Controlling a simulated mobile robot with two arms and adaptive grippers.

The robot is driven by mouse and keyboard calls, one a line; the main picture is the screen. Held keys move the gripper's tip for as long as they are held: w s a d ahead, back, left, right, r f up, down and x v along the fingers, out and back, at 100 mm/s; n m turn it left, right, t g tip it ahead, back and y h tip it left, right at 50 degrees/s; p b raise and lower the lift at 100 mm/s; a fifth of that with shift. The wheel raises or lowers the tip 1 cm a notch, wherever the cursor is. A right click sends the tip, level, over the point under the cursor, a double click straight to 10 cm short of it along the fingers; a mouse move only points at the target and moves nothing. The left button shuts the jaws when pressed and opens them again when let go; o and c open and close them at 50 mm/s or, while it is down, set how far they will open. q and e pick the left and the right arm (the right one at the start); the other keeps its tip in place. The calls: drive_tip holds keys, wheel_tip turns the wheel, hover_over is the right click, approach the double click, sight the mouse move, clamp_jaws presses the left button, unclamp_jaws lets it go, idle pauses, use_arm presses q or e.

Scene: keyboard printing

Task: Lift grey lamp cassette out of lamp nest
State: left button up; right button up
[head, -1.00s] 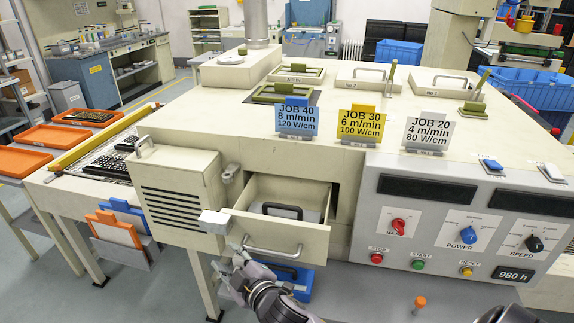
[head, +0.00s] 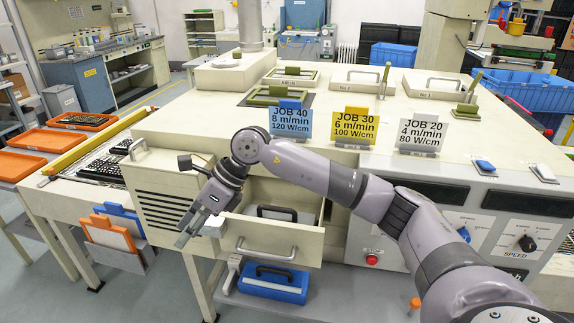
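The grey lamp cassette (head: 300,217) lies in the open cream drawer, which I take to be the lamp nest (head: 268,254). Only part of the cassette shows, with its black handle (head: 277,212) on top. The drawer walls and my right arm hide the rest. My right gripper (head: 187,232) hangs left of the drawer, in front of the slatted cabinet side, fingers pointing down. It is apart from the cassette handle. The angle does not show whether its fingers are open or shut. My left gripper is not in view.
The drawer front has a metal handle (head: 267,250). A blue case (head: 272,283) stands on a shelf below. Job signs, such as the yellow one (head: 353,128), stand on the machine top. My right arm crosses in front of the control panel (head: 365,225).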

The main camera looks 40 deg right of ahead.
drive_tip(key=w+d+r+h, duration=0.15)
drive_tip(key=d+h, duration=0.35)
drive_tip(key=d, duration=0.8)
drive_tip(key=m+h, duration=0.2)
drive_tip(key=h, duration=0.3)
approach(291, 211)
drive_tip(key=shift+g+y, duration=0.3)
drive_tip(key=shift+g, duration=0.1)
drive_tip(key=f+p, duration=0.1)
drive_tip(key=f, duration=0.2)
drive_tip(key=w+d+f+p, duration=0.1)
drive_tip(key=f, duration=0.3)
drive_tip(key=w+d+f+p, duration=0.1)
drive_tip(key=f+p, duration=0.1)
drive_tip(key=f, duration=0.1)
drive_tip(key=shift+w+d+f, duration=0.1)
drive_tip(key=shift+w+f, duration=0.05)
drive_tip(key=shift+c, duration=0.2)
clamp_jaws()
